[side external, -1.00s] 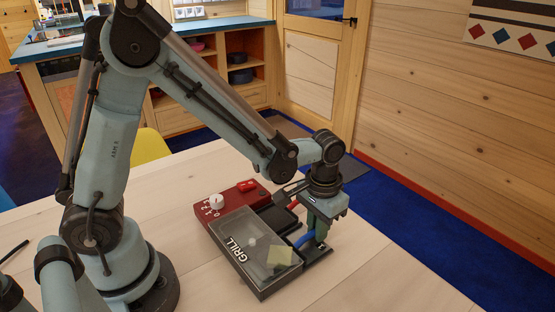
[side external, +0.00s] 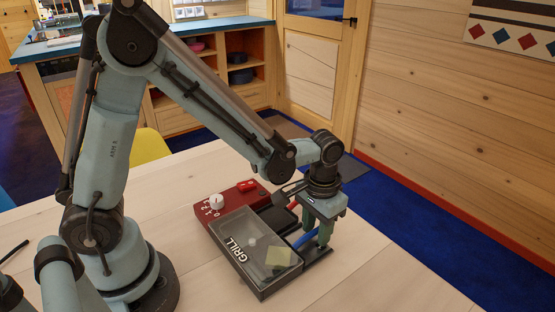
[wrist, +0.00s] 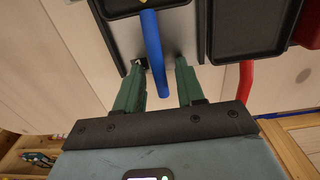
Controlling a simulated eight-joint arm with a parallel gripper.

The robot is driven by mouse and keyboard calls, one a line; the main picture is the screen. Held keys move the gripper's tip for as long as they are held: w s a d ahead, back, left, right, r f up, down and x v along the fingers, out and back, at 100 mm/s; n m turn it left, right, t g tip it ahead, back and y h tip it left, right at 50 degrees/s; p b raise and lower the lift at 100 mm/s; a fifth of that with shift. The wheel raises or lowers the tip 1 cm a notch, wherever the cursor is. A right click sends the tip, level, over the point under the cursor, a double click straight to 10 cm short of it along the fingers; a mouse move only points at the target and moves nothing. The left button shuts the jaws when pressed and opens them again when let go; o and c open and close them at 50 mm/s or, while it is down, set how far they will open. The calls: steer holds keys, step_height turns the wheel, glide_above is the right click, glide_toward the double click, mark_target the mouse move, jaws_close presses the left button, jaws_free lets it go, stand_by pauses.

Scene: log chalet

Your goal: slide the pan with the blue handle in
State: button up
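The blue-handled pan (wrist: 148,6) is a small dark pan at the top of the wrist view, partly cut off. Its blue handle (wrist: 153,55) points towards me and lies between the fingers of my gripper (wrist: 159,62), with a gap on both sides. The fingers are apart and empty. In the side view the blue handle (side external: 303,240) shows beside the grill (side external: 233,262), and my gripper (side external: 321,242) stands over it at the grill's right side. The blue-handled pan's body is mostly hidden there.
A second dark pan (wrist: 246,28) with a red handle (wrist: 245,82) lies to the right in the wrist view. A yellowish slice (side external: 279,257) shows on the grill's top. The red control panel (side external: 232,199) has a white knob. The pale table (side external: 375,270) is clear at the right.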

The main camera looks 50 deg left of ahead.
steer(key=shift+r, duration=2.95)
steer(key=shift+s+a+r, duration=0.1)
steer(key=shift+a+r, duration=0.1)
steer(key=shift+r, duration=0.1)
steer(key=s+a+r+t, duration=0.6)
steer(key=a+t, duration=0.1)
steer(key=a, duration=0.1)
steer(key=shift+s, duration=0.35)
steer(key=shift+w+d, duration=0.1)
